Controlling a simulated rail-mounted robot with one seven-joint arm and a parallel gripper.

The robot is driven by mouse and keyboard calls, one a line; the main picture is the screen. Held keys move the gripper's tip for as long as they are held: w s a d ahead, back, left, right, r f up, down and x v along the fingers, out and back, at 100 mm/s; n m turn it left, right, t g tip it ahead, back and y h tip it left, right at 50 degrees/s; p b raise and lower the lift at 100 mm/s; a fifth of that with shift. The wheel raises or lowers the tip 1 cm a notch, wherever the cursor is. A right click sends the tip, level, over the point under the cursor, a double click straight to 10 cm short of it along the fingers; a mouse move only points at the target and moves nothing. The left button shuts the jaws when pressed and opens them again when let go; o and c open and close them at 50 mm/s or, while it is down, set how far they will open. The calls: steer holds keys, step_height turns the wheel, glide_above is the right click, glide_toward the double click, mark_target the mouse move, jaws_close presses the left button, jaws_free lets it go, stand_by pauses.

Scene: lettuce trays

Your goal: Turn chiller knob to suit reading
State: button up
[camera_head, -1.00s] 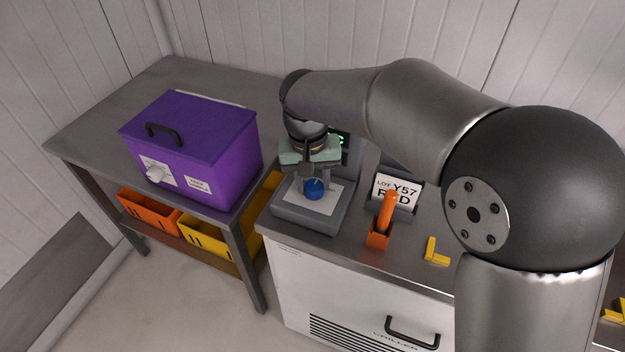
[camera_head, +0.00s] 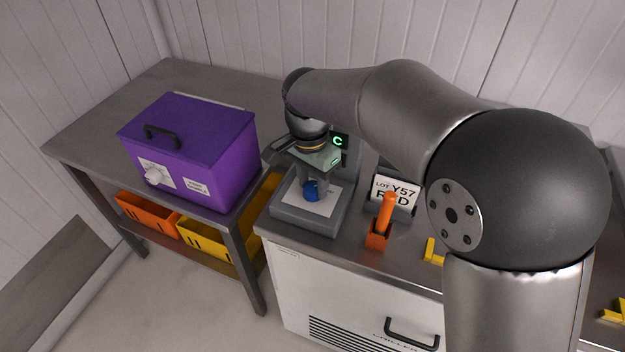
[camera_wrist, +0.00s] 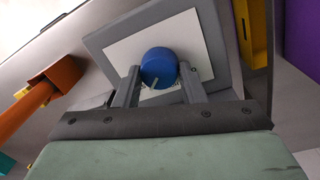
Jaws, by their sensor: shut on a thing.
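The blue chiller knob (camera_head: 311,190) stands on a white plate (camera_head: 325,199) on a grey panel (camera_head: 292,213) on top of the chiller (camera_head: 330,285). In the wrist view the knob (camera_wrist: 159,66) shows a pale pointer line near its lower edge. My gripper (camera_wrist: 158,80) is shut on the knob, with one finger on each side of it. A dark display (camera_head: 339,141) behind my gripper shows a green "C" and part of a green mark; the rest of the reading is hidden by my wrist. Printing on the plate is mostly hidden.
An orange-handled tool in an orange holder (camera_head: 377,240) and a sign reading "LOT Y57 RED" (camera_head: 394,190) stand right of the panel. A purple box (camera_head: 215,150) sits on the left table (camera_head: 80,135). A yellow corner piece (camera_head: 432,252) lies at the right.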

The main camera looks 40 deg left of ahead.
mark_target(309, 182)
steer(key=shift+r+m, duration=0.15)
steer(key=shift+m, duration=0.15)
stand_by(0.4)
steer(key=o, duration=1)
steer(key=r, duration=1.1)
steer(key=a+r, duration=0.1)
steer(key=r, duration=0.5)
steer(key=shift+w+r, duration=0.1)
steer(key=shift+r, duration=0.05)
